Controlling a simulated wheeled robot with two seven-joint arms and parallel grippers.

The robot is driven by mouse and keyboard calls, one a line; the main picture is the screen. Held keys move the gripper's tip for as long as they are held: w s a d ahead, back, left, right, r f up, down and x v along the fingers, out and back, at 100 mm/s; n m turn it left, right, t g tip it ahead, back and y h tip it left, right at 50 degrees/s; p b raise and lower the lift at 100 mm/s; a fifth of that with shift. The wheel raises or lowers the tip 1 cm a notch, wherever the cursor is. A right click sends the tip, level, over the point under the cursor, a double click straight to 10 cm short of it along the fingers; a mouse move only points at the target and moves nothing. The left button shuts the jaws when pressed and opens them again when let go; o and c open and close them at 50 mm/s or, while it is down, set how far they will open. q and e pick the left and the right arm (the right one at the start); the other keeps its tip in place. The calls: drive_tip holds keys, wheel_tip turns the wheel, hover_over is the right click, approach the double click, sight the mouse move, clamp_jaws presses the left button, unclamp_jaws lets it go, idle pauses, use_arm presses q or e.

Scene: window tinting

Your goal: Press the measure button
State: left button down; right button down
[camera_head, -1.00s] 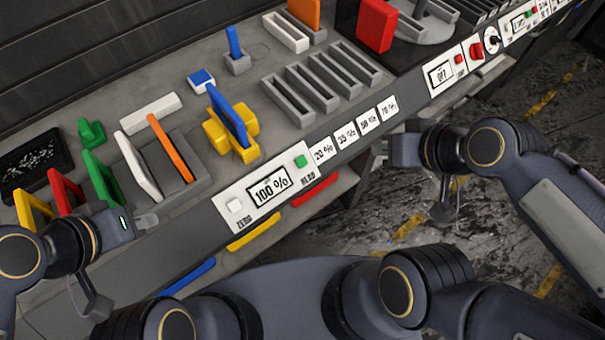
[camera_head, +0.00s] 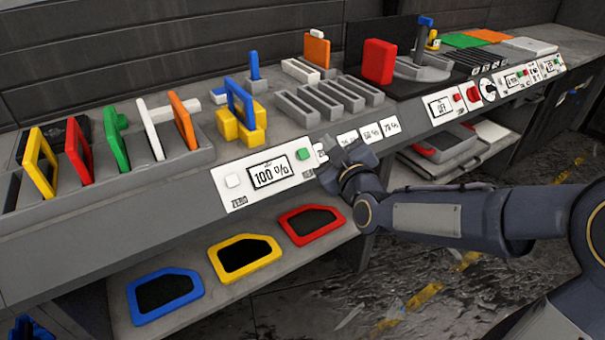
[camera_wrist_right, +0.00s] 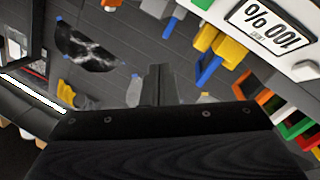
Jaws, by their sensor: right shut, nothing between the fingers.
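The white meter panel (camera_head: 268,183) on the bench front has a display reading 100 %. A green button (camera_head: 303,154) sits at its right end and a white button (camera_head: 233,180) at its left end. The small labels are hard to read. My right gripper (camera_head: 321,150) is shut and empty, just right of the green button. Whether it touches the panel I cannot tell. In the right wrist view its shut fingers (camera_wrist_right: 158,82) point up the picture, and the panel display (camera_wrist_right: 270,22) shows upside down at the upper right. My left gripper is not in view.
Percentage cards (camera_head: 371,132) line the bench edge right of my gripper. A blue and yellow stand (camera_head: 240,130) is behind the panel. Blue, yellow and red frames (camera_head: 311,224) lie on the shelf below. Coloured panes (camera_head: 40,163) stand in a rack at left.

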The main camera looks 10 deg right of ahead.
sight(304, 148)
drive_tip(key=shift+w, duration=0.1)
drive_tip(key=shift+w+a+f+b, duration=0.35)
drive_tip(key=shift+w+f+b, duration=0.4)
drive_tip(key=shift+w+f, duration=0.25)
drive_tip(key=shift+w+a+f+b, duration=0.35)
drive_tip(key=shift+w+f+b, duration=0.4)
drive_tip(key=shift+w+f, duration=0.25)
drive_tip(key=shift+w+a+f+b, duration=0.35)
drive_tip(key=shift+w+f+b, duration=0.4)
drive_tip(key=shift+w+f, duration=0.25)
drive_tip(key=shift+s, duration=0.1)
drive_tip(key=shift+f, duration=0.15)
drive_tip(key=shift+w+a+f+b, duration=0.1)
drive_tip(key=shift+w+f+b, duration=0.15)
drive_tip(key=shift+b, duration=0.15)
drive_tip(key=shift+w+a+f+b, duration=0.1)
drive_tip(key=shift+w+f+b, duration=0.2)
drive_tip(key=shift+b, duration=0.1)
idle(0.5)
idle(0.4)
drive_tip(key=shift+s+d+r+p, duration=0.2)
drive_tip(key=shift+s+r+p, duration=0.1)
drive_tip(key=shift+s+r, duration=0.3)
